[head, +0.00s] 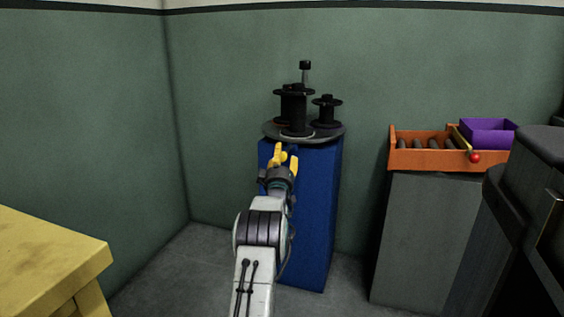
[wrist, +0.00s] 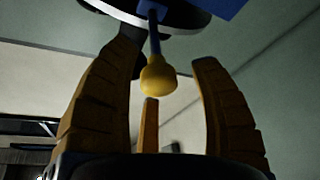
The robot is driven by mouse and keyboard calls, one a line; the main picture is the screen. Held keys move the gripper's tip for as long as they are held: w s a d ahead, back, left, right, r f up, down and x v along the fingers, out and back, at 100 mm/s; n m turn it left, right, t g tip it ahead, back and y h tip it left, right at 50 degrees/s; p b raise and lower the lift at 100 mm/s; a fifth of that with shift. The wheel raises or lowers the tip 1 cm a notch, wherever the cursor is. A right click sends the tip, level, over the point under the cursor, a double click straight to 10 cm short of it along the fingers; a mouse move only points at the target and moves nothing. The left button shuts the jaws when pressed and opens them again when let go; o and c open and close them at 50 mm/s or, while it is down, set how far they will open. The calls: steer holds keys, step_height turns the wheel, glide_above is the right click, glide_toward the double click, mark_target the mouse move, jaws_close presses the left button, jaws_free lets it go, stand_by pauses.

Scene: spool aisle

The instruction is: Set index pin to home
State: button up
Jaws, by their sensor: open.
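A yellow ball knob (wrist: 158,78) on a dark stem, seemingly the index pin, hangs from the underside of a round turntable (wrist: 135,14) in the wrist view. My gripper (wrist: 165,68) is open, its orange-yellow fingers standing around the knob with visible gaps at the sides. I cannot tell whether any finger touches it. In the head view, my gripper (head: 284,157) is just below the front rim of the grey turntable (head: 332,134), which bears several black spools (head: 297,113).
A blue pedestal (head: 317,215) stands under the turntable. To the right, a grey cabinet (head: 420,240) carries an orange tray (head: 428,160) with dark rolls, a red ball (head: 475,158) and a purple bin (head: 488,132). A yellow table (head: 50,255) is at the left; green walls stand behind.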

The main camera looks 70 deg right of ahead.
stand_by(0.4)
jaws_close()
stand_by(0.4)
